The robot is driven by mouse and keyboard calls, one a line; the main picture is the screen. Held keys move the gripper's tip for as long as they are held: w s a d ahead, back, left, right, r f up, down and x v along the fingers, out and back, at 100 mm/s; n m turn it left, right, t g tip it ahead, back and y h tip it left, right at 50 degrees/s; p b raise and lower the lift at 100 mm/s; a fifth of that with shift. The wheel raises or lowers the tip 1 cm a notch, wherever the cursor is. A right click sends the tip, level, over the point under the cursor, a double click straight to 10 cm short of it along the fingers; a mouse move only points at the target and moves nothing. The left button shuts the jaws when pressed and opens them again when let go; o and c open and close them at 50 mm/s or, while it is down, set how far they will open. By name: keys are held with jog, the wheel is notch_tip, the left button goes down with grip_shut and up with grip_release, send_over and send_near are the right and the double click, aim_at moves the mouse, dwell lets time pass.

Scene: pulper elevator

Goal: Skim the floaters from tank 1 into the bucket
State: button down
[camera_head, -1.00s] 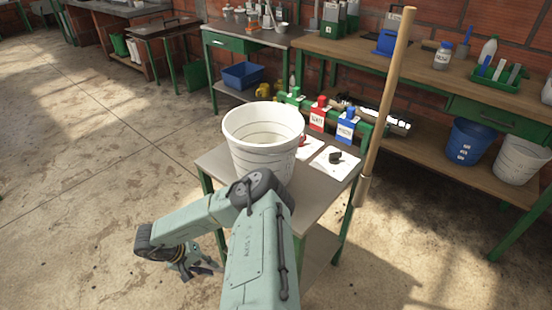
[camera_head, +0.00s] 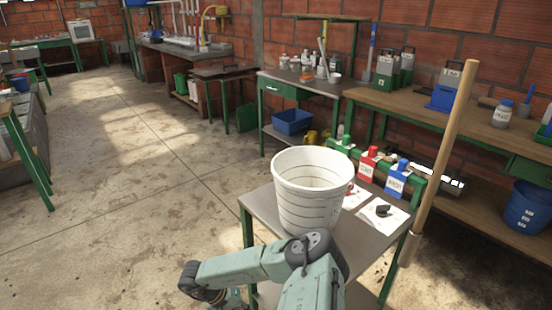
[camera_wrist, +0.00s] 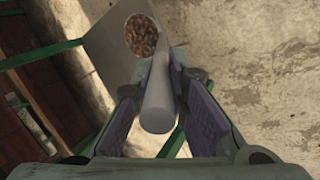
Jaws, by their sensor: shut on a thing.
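A white bucket (camera_head: 310,205) with dark rings stands upright on a small grey-topped table (camera_head: 262,208), in front of my arm. Its inside bottom is hidden. My gripper (camera_wrist: 158,95) is shut on a pale, round handle (camera_wrist: 157,112) in the wrist view. At the handle's far end is a round skimmer head (camera_wrist: 141,36) holding many small brown floaters. In the head view my gripper is mostly cut off at the bottom edge, and the skimmer is not visible there. I cannot tell which structure is tank 1.
A wooden pole (camera_head: 440,160) stands upright at the table's right side. Red (camera_head: 367,163) and blue (camera_head: 396,180) bottles stand in a green rack behind the bucket. Workbenches line the brick wall. A grey structure (camera_head: 25,130) is at far left. The floor at left is clear.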

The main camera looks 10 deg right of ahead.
notch_tip(320, 180, up, 5)
jog(key=p, duration=0.3)
jog(key=shift+f+p, duration=0.15)
jog(key=shift+p, duration=0.15)
jog(key=shift+f, duration=0.1)
